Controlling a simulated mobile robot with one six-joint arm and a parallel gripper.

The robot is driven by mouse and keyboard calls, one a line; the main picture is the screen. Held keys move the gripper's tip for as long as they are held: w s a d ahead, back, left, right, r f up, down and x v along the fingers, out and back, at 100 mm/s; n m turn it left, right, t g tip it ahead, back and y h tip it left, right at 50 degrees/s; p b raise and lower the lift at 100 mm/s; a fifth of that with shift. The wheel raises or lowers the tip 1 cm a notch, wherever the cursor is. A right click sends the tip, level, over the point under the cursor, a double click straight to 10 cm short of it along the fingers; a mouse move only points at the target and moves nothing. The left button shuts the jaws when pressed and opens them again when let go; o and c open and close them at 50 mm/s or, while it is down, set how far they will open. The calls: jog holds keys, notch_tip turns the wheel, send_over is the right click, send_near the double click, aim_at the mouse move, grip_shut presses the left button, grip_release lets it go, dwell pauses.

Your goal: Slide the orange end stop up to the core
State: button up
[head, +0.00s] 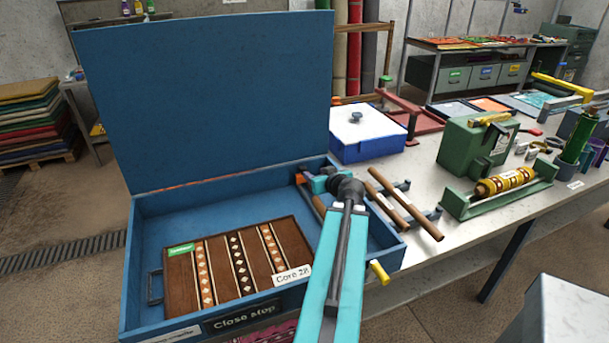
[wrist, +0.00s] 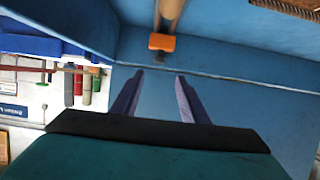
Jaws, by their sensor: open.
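The orange end stop (wrist: 162,42) shows in the wrist view, around or against the near end of a wooden rod (wrist: 171,10) in the blue case. My gripper (wrist: 155,82) is open and empty. Its two fingers point toward the stop, which lies beyond their tips and apart from them. In the head view my gripper (head: 304,180) is inside the case's back right corner, and the rod (head: 317,206) runs forward from there, partly hidden by my arm. A brown patterned rug panel (head: 215,270) with a "Core 28" label (head: 292,276) lies in the case. Which part is the core is unclear.
The blue case (head: 140,240) has its lid (head: 205,100) raised behind. Its walls stand close around my gripper. To the right on the bench are two loose wooden rods (head: 405,205), a blue box (head: 366,132), and a green stand with a yellow roll (head: 505,182).

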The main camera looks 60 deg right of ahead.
aim_at(303, 168)
jog(key=shift+w+f+b, duration=0.1)
jog(key=shift+f+b, duration=0.1)
jog(key=shift+b, duration=0.5)
jog(key=shift+p+x, duration=2)
jog(key=shift+x, duration=3.5)
jog(key=shift+d+r, duration=0.1)
grip_shut()
